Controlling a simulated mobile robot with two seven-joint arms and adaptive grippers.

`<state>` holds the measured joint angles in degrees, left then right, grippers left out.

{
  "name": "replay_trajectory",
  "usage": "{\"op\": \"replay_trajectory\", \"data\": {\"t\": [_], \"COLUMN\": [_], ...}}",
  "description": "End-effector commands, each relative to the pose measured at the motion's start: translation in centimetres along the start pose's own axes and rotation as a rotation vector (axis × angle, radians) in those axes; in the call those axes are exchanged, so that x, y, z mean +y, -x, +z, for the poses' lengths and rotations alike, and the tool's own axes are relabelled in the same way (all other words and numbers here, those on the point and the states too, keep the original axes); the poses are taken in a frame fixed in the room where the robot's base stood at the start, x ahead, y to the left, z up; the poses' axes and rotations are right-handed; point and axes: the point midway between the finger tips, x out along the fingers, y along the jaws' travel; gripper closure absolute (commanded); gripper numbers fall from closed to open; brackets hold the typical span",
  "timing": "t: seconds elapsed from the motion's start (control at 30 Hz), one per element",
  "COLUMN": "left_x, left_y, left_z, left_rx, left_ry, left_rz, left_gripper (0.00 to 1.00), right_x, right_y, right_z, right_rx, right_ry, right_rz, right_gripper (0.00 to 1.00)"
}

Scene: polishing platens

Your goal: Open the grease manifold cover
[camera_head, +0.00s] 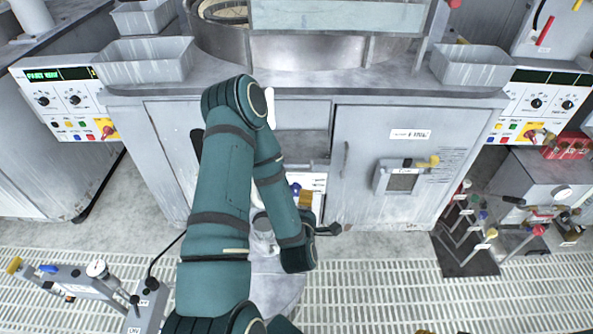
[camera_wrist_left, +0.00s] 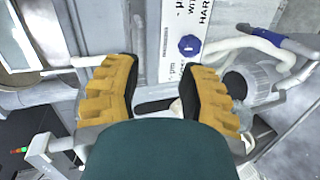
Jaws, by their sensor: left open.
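No cover can be firmly read as the grease manifold cover. A small grey framed panel (camera_head: 401,181), with a label and a yellow-handled part (camera_head: 430,161) at its top, sits on the closed right cabinet door; its label is too small to read. My left gripper (camera_head: 308,198) is low in front of the cabinet's middle opening, left of that panel and partly hidden by my wrist.
The right cabinet door (camera_head: 365,130) has a vertical handle on its left side. A tool stand (camera_head: 470,240) with several rods is at right. Control panels (camera_head: 545,103) flank the cabinet. A grey fixture (camera_head: 95,290) stands at front left.

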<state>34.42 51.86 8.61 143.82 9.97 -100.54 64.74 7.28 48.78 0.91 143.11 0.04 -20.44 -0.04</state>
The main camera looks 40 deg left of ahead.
Motion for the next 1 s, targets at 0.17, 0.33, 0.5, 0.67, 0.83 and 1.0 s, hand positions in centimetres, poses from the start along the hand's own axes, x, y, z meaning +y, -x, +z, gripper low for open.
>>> {"op": "replay_trajectory", "data": {"t": [0.17,0.33,0.5,0.67,0.83,1.0], "left_x": [1.2,1.6,1.8,2.1,2.4,2.5], "left_y": [0.0,-1.4,-4.3,-7.5,-10.6,-12.6], "left_z": [-2.3,-2.7,-3.0,-3.3,-3.6,-3.8], "left_rx": [0.085,0.096,0.096,0.095,0.095,0.093], "left_ry": [0.1,0.114,0.112,0.111,0.11,0.11], "left_rz": [0.086,0.102,0.102,0.101,0.1,0.098], "left_gripper": [0.59,0.59,0.59,0.59,0.59,0.59], "right_x": [0.0,0.1,0.2,0.3,0.4,0.5], "right_y": [0.0,-0.1,-0.4,-0.7,-1.1,-1.3], "right_z": [0.0,0.0,0.0,-0.1,-0.1,-0.1], "right_rx": [0.0,0.0,0.002,0.003,0.005,0.007], "right_ry": [-0.001,-0.001,-0.001,0.0,0.0,0.001], "right_rz": [0.0,0.001,0.001,0.0,0.001,0.001], "right_gripper": [0.53,0.53,0.53,0.53,0.53,0.53]}}
